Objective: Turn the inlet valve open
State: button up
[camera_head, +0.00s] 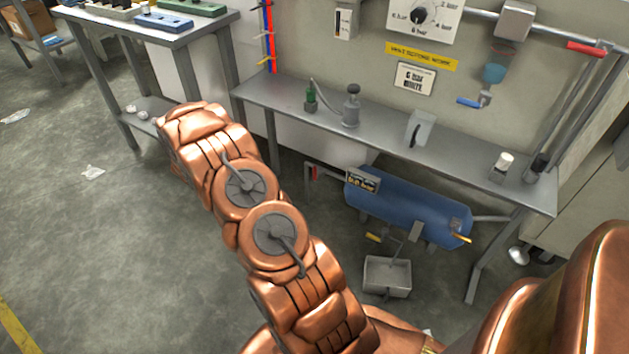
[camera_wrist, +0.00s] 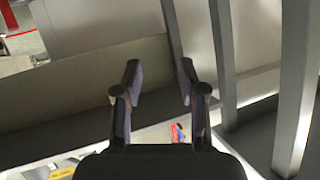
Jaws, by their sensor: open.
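A red lever handle (camera_head: 586,48) sits on the pipe at the upper right of the head view. A blue lever (camera_head: 469,102) hangs below a blue cup-shaped part on the same wall. A yellow lever (camera_head: 461,238) is at the right end of the blue tank. No readable label tells which one is the inlet valve. My gripper (camera_wrist: 160,82) is open and empty in the wrist view, with grey panels and bars beyond it and no clear valve between its fingers. In the head view my copper arm reaches to the upper left, far from the red lever, and hides the gripper.
A grey bench (camera_head: 386,140) with several fittings runs along the wall. The blue tank (camera_head: 408,205) is under it, with a grey bin (camera_head: 387,277) on the floor. Another table (camera_head: 163,40) stands at upper left. The floor at left is mostly clear.

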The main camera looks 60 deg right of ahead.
jog(key=s+d+f+m+g+h+b, duration=0.2)
jog(key=s+d+f+g+h+b, duration=0.15)
jog(key=s+d+f, duration=0.45)
jog(key=m+g+h+b, duration=0.2)
jog(key=g+b, duration=0.1)
jog(key=g, duration=0.1)
send_near(314, 179)
jog(key=d+r, duration=0.3)
jog(key=d, duration=0.1)
jog(key=shift+s+d+r+b, duration=0.1)
jog(key=shift+s+d+b, duration=0.25)
jog(key=shift+d, duration=0.75)
jog(key=shift+s+d+r+b, duration=0.1)
jog(key=shift+d+b, duration=0.35)
jog(key=shift+d, duration=0.7)
jog(key=shift+s+d+r+b, duration=0.1)
jog(key=shift+s+d+b, duration=0.25)
jog(key=shift+d, duration=0.75)
jog(key=shift+w, duration=0.1)
grip_shut()
jog(key=shift+a, duration=0.15)
jog(key=shift+n, duration=0.3)
